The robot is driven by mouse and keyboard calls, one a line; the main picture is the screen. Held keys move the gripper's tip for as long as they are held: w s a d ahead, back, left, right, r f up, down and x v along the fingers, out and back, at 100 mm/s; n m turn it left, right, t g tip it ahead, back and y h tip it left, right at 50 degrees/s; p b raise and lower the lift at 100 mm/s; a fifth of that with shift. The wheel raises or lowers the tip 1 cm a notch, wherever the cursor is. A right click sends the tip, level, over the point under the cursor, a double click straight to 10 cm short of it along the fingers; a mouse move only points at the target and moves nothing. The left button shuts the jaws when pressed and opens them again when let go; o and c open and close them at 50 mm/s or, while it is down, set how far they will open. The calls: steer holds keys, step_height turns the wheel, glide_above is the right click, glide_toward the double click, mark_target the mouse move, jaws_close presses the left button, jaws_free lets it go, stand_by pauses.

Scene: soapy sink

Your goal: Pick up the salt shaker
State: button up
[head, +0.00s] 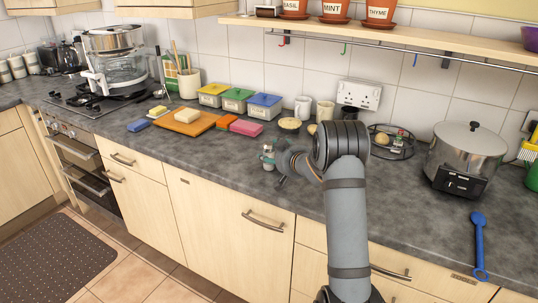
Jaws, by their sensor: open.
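A small pale shaker-like object (268,151) stands on the grey worktop near its front edge, left of my arm. It is small in the picture and partly covered by my gripper, so its label cannot be read. My gripper (272,168) is low over the worktop at this object, with its fingers open. I cannot tell whether the fingers touch it or how far around it they reach.
Behind are a small bowl (289,124), a white mug (303,107) and yellow, green and blue tins (238,98). A wooden board (187,122) lies left, with coloured blocks beside it. A wire basket (392,141) and a steel pot (466,152) stand right. The worktop front left of my gripper is clear.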

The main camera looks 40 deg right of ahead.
steer(key=shift+x, duration=1.05)
steer(key=shift+r, duration=0.1)
steer(key=c, duration=1)
